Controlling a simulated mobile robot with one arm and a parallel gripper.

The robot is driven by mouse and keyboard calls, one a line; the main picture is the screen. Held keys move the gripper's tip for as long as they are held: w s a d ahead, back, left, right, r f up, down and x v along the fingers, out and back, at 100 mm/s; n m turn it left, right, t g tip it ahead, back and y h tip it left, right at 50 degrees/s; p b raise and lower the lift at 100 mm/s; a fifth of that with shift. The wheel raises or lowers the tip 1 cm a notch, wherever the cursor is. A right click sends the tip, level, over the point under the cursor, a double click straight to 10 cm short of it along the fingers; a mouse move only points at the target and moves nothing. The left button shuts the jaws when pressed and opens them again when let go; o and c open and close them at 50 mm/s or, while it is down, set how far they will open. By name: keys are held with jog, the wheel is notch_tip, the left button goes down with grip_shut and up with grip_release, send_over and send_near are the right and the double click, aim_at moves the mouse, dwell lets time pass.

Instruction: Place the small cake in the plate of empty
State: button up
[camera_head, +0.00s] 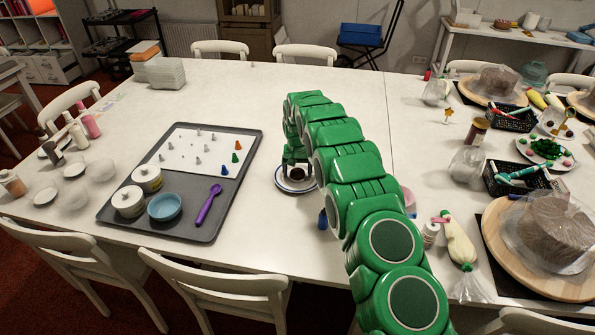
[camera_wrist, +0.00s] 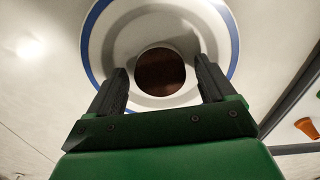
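A small round brown cake (camera_wrist: 160,72) sits on a white plate with a blue rim (camera_wrist: 104,38). In the head view the cake (camera_head: 297,174) and plate (camera_head: 283,186) are on the white table, right of the grey tray, partly covered by my green arm. My gripper (camera_wrist: 162,66) is open above the plate, one finger on each side of the cake. In the wrist view a gap shows between each finger and the cake. The fingertips' height over the plate is hard to tell.
The grey tray (camera_head: 249,143) holds white jars, a blue bowl (camera_head: 164,207), a purple spoon (camera_head: 209,204) and small piping tips. Bottles stand at the left edge. Right of my arm are covered cakes (camera_head: 556,226) on wooden turntables and black baskets. The table behind the plate is clear.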

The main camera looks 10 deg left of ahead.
aim_at(298, 172)
jog(key=shift+r, duration=0.15)
notch_tip(298, 172, up, 11)
jog(key=s+d+r, duration=0.8)
jog(key=d+r, duration=0.4)
jog(key=r, duration=0.1)
jog(key=s+d+r+m, duration=0.1)
jog(key=s+d+r, duration=0.35)
jog(key=s, duration=0.25)
jog(key=s+d+r, duration=0.3)
jog(key=s+d, duration=0.2)
jog(key=s, duration=0.2)
jog(key=s+d, duration=0.3)
jog(key=s, duration=0.9)
jog(key=s+d+f+g, duration=0.1)
jog(key=s+d, duration=0.2)
jog(key=s, duration=0.9)
jog(key=s+d, duration=0.3)
jog(key=s, duration=1)
jog(key=shift+d+f+m+g, duration=0.3)
jog(key=shift+m+g, duration=0.1)
